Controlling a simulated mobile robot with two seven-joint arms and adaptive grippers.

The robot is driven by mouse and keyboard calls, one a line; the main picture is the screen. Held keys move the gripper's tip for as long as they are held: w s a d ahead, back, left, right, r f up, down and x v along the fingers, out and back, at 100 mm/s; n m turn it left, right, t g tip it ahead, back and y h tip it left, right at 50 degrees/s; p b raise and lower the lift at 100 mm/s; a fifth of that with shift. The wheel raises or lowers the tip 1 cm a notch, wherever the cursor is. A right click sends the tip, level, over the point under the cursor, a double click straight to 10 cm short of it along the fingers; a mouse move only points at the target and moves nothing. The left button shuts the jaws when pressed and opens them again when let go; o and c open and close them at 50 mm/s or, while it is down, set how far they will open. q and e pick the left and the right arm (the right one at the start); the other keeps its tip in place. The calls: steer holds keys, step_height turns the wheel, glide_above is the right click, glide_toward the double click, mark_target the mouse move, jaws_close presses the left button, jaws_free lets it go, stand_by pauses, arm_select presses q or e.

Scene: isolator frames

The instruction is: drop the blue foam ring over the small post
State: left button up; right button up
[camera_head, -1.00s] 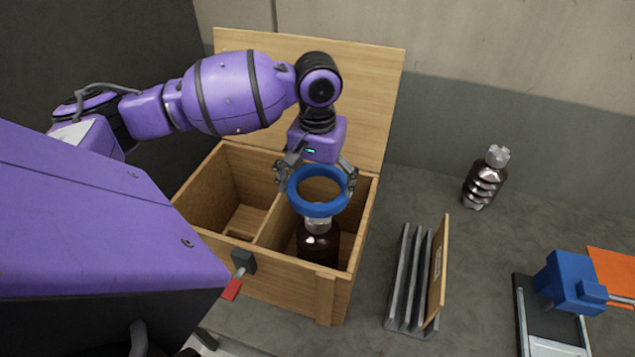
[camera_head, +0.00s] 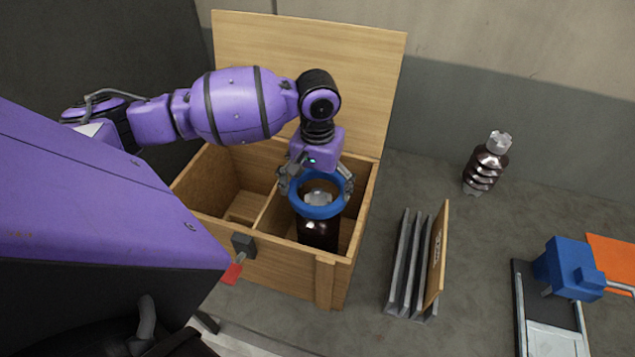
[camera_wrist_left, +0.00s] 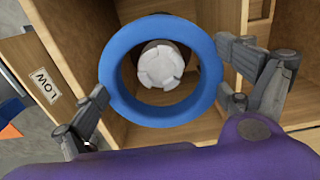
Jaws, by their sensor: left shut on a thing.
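My left gripper (camera_head: 317,186) is shut on the blue foam ring (camera_head: 318,211), its fingers on either side. The ring is level inside the open wooden box, over the right compartment. A dark bottle (camera_head: 317,233) with a pale ridged cap (camera_head: 318,198) stands upright there; nothing else post-like shows under the ring. The cap shows through the ring's hole in both views, a little off centre in the left wrist view (camera_wrist_left: 160,66). I cannot tell whether the ring is just above the cap or around it. My right gripper is not in view.
The wooden box (camera_head: 290,268) has its lid (camera_head: 370,75) raised behind my gripper and a divider inside. To its right stand a slotted rack (camera_head: 400,265) with a wooden panel, a second dark bottle (camera_head: 485,165) and a blue device (camera_head: 567,268). Bare table lies between them.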

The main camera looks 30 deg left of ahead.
arm_select(q)
steer(key=o, duration=0.6)
step_height(320, 180, up, 12)
stand_by(0.5)
stand_by(0.7)
